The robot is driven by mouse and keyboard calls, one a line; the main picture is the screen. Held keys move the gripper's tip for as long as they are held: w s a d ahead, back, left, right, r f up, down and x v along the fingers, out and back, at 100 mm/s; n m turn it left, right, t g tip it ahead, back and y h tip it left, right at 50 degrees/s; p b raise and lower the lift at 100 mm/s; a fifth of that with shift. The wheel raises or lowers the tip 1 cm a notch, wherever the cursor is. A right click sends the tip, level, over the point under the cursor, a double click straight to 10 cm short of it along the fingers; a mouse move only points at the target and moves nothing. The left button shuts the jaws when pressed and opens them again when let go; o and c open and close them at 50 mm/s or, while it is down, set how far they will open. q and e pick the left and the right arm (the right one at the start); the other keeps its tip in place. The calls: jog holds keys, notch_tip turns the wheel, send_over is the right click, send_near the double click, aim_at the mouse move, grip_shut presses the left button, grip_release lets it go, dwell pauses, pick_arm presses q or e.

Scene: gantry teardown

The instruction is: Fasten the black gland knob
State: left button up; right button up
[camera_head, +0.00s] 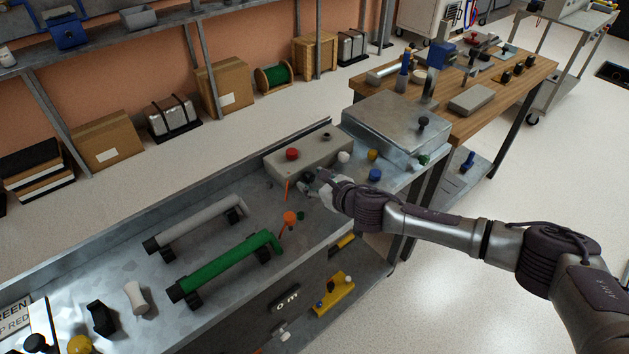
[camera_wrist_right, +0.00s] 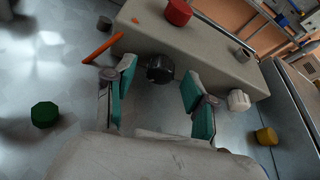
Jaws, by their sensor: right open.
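The black gland knob (camera_wrist_right: 160,68) sits on the front face of a grey box (camera_wrist_right: 205,48) in the right wrist view. My right gripper (camera_wrist_right: 158,76) is open, with its teal-padded fingers on either side of the knob and a visible gap around it. In the head view the right gripper (camera_head: 318,188) is at the front of the grey box (camera_head: 318,154), and it largely hides the knob there. My left gripper is out of view.
A red knob (camera_head: 292,154) is on the box top. White (camera_head: 344,157), yellow (camera_head: 373,154) and blue (camera_head: 375,174) knobs stand to the right. An orange stick (camera_wrist_right: 103,47) leans close by the gripper. Green (camera_head: 225,261) and grey (camera_head: 200,219) tubes lie left.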

grip_shut()
jog(key=shift+d+r+m+p, duration=0.15)
jog(key=shift+m+p, duration=0.25)
jog(key=shift+p, duration=0.35)
jog(key=shift+m+g+y+p, duration=0.5)
jog(key=shift+m+y+p, duration=0.2)
jog(key=shift+m+y, duration=0.3)
jog(key=shift+m, duration=0.1)
jog(key=shift+w+f+m+g+y, duration=0.15)
jog(key=shift+m+g+y, duration=0.25)
jog(key=shift+m, duration=0.4)
